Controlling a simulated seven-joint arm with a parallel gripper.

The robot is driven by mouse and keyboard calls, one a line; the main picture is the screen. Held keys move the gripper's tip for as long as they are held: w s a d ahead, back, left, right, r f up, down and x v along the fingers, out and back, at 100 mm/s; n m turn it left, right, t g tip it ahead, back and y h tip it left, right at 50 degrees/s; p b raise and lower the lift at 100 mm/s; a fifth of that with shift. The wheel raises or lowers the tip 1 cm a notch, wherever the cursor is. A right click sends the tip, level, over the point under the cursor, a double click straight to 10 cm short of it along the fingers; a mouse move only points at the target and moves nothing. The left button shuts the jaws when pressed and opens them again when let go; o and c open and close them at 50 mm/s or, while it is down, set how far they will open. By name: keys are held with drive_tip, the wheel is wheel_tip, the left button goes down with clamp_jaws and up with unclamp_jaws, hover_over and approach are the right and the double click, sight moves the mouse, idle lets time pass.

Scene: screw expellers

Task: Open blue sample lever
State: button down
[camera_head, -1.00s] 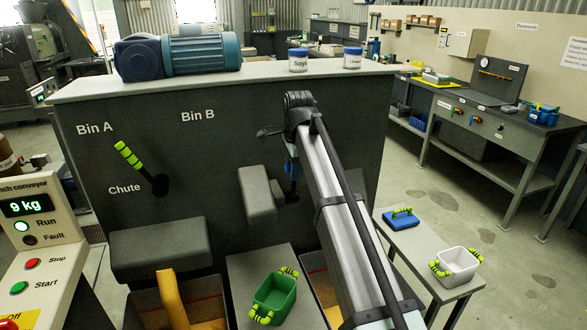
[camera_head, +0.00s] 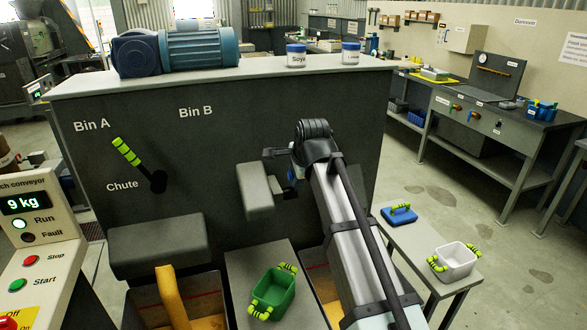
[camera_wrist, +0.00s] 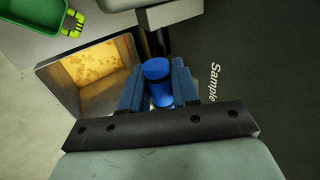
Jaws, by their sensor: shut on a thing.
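The blue sample lever (camera_wrist: 158,80) shows in the wrist view as a blue cylinder with a rounded end. My gripper (camera_wrist: 160,90) is shut on it, with one blue finger on each side. The word "Sample" is printed on the dark machine panel (camera_wrist: 250,90) to the right of it. In the head view my gripper (camera_head: 292,175) is in front of the machine, right of the middle grey spout (camera_head: 258,190). My arm hides most of the lever and the gripper there.
A green tray (camera_head: 273,291) with lime handles stands on the bench below the middle spout. A lit box (camera_wrist: 95,72) with grain lies beside my gripper in the wrist view. The green-handled chute lever (camera_head: 128,152) is at left. A white bin (camera_head: 455,262) stands on the right bench.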

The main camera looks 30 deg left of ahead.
drive_tip(key=s+d+f+t+y, duration=0.3)
drive_tip(key=f, duration=0.1)
drive_tip(key=shift+f, duration=0.2)
idle(0.3)
drive_tip(key=shift+f, duration=0.1)
idle(0.3)
drive_tip(key=c, duration=1)
unclamp_jaws()
drive_tip(key=shift+o, duration=0.2)
drive_tip(key=v, duration=1.4)
drive_tip(key=shift+f, duration=0.1)
